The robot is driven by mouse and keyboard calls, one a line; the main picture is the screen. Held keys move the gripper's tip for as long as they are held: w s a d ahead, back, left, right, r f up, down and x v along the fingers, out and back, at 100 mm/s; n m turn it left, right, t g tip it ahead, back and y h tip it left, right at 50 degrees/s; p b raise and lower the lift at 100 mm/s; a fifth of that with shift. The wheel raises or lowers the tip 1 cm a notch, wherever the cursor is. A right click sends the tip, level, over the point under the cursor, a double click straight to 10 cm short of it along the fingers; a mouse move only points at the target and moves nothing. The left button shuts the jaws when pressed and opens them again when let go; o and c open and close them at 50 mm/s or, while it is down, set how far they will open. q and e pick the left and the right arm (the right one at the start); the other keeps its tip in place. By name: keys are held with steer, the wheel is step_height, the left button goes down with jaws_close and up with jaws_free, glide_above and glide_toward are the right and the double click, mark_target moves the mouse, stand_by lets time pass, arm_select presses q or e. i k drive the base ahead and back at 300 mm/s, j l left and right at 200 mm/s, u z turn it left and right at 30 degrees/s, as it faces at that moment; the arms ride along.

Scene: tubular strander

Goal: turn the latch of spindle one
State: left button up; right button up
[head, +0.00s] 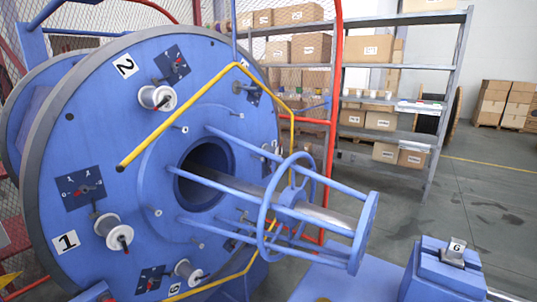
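Spindle one carries a white spool (108,229) on the lower left of the big blue disc, beside the "1" label (66,242). A dark latch or small red-tipped lever (123,243) shows at the spool's front end; its exact angle is too small to tell. Above and left of the spool is a dark square plate (80,188) with a red knob and small white marks. I cannot tell from this view which of these two is the latch meant. Neither of my grippers is in view.
The blue disc (135,130) bears other spools, such as one by the "2" label (157,97). A yellow bar (180,112) crosses its front. A blue cage (290,205) juts out right of centre. A blue block (445,268) stands lower right; open floor lies beyond.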

mark_target(126, 250)
steer(key=j+u, duration=0.25)
steer(key=u, duration=0.2)
steer(key=i+j+u, duration=0.1)
steer(key=j+u, duration=0.15)
steer(key=u, duration=0.15)
